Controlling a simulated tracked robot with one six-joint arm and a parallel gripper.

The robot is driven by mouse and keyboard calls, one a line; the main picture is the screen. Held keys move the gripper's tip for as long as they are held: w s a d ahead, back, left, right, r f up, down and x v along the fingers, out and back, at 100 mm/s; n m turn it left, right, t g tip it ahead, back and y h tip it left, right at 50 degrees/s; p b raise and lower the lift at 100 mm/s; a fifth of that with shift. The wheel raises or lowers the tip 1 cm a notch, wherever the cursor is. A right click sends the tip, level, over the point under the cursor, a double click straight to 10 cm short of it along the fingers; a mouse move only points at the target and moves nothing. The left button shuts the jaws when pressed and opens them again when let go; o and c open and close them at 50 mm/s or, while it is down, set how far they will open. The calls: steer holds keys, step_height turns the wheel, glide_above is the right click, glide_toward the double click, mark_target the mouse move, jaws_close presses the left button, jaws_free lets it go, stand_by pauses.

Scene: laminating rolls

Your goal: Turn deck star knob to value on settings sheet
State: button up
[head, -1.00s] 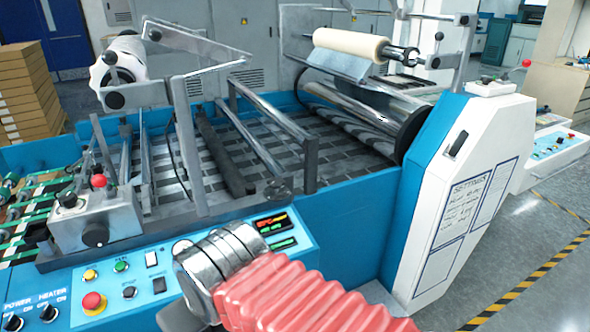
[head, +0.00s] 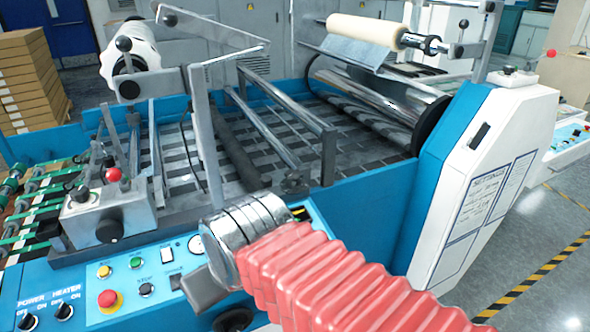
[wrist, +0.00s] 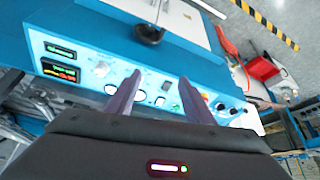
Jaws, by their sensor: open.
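A small dark lobed knob (head: 291,182), seemingly the star knob, sits on the deck at the foot of a metal bar; its setting is too small to read. The settings sheet (head: 486,192) is on the white end housing at the right, its values unreadable here. My gripper (wrist: 160,78) is open and empty in the wrist view, its two dark fingers apart over the blue control panel (wrist: 85,62). The star knob cannot be made out in the wrist view. In the head view my red-sleeved arm covers part of the panel and its displays.
The panel carries a red emergency button (head: 108,299) and several small knobs and buttons. A metal block with a red-topped lever (head: 113,175) stands left of the deck. Metal bars (head: 207,135) rise over the deck. A cream roll (head: 362,32) is at the back.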

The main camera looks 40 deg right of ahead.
steer(key=shift+o, duration=1)
steer(key=w+d+r, duration=0.6)
steer(key=w+d, duration=0.1)
steer(key=shift+w+g, duration=0.15)
steer(key=shift+g, duration=0.25)
steer(key=w+d+r, duration=0.2)
steer(key=w+d, duration=0.3)
steer(key=d, duration=0.5)
steer(key=w+d+r, duration=0.3)
steer(key=w+d, duration=0.1)
steer(key=d, duration=0.6)
steer(key=n, duration=0.1)
glide_toward(294, 173)
steer(key=v, duration=0.6)
steer(key=shift+w+d, duration=0.25)
steer(key=shift+d, duration=0.15)
steer(key=x, duration=1.3)
steer(key=shift+a+f, duration=0.3)
steer(key=shift+f, duration=0.1)
steer(key=shift+c, duration=0.5)
